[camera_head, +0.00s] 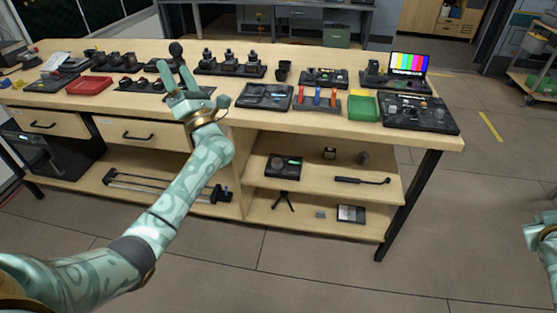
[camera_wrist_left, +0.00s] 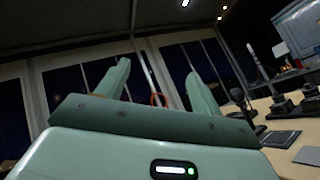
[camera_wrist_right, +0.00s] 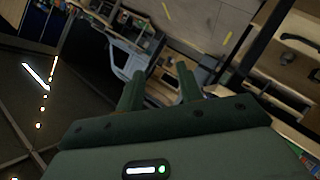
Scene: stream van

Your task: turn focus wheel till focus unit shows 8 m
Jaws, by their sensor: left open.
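My left gripper (camera_head: 174,72) is raised over the left half of the long workbench (camera_head: 190,120). Its two fingers are apart and empty, and they also show spread in the left wrist view (camera_wrist_left: 159,72). My right gripper is not clear in the head view, where only part of that arm shows at the right edge. In the right wrist view the right gripper (camera_wrist_right: 159,76) has its fingers apart with nothing between them. I cannot tell which device is the focus unit, and no focus wheel or distance reading can be made out at this size.
On the bench stand a red tray (camera_head: 89,86), a green bin (camera_head: 363,107), a colour-bar screen (camera_head: 408,65) and a dark control panel (camera_head: 418,112). A device with a round dial (camera_head: 285,166) sits on the shelf below. The floor in front is clear.

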